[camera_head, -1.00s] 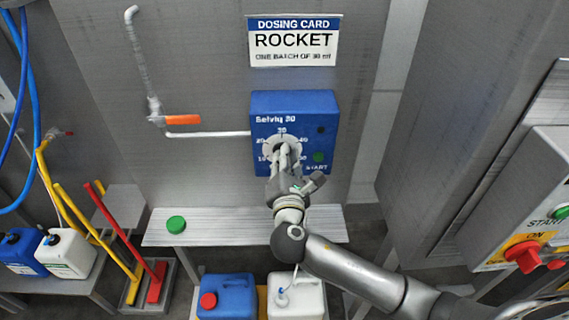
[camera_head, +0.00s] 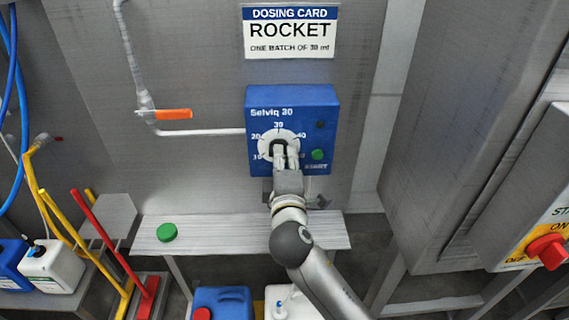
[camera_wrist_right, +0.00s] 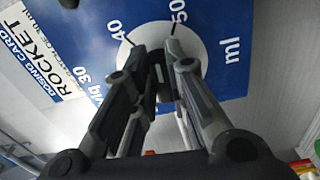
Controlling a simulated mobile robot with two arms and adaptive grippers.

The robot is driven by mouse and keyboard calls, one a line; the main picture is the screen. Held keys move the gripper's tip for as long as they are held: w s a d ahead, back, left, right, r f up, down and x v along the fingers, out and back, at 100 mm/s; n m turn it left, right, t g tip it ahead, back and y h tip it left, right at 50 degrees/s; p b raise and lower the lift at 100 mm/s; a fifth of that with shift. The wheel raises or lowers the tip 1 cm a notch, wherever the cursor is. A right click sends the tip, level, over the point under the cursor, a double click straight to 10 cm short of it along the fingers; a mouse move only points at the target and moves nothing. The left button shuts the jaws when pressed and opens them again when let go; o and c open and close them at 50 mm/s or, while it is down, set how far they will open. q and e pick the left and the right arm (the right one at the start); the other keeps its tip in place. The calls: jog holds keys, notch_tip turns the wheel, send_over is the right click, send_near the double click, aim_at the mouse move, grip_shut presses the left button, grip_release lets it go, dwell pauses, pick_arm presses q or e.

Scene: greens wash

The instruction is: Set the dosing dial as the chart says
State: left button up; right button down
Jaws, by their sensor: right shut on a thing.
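The blue dosing box (camera_head: 258,100) is on the grey wall, with a white round dial (camera_head: 266,139) marked from 10 to 50 in ml. My right gripper (camera_head: 280,152) is at the dial, shut on its dark knob (camera_wrist_right: 160,72). In the right wrist view the two fingers (camera_wrist_right: 162,85) lie on either side of the knob, with the 40 and 50 marks beyond. The fingers hide part of the dial, and I cannot tell which mark the knob points to. The dosing card (camera_head: 290,32) above reads ROCKET, one batch of 30 ml. My left gripper is not in view.
A green START button (camera_head: 318,155) is close right of the dial. An orange-handled valve (camera_head: 173,114) is at the left. A shelf (camera_head: 215,231) below carries a green cap (camera_head: 167,232). A control panel with a red knob (camera_head: 547,251) is at the right.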

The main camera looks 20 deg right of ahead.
jog(key=m+b, duration=0.1)
jog(key=m, duration=0.1)
jog(key=m+b, duration=0.1)
jog(key=m, duration=0.1)
jog(key=shift+a+f+m, duration=0.1)
jog(key=shift+f+m, duration=0.3)
dwell(0.4)
jog(key=c, duration=1.4)
grip_release()
jog(key=shift+r, duration=0.1)
jog(key=shift+c, duration=0.2)
jog(key=v, duration=1.2)
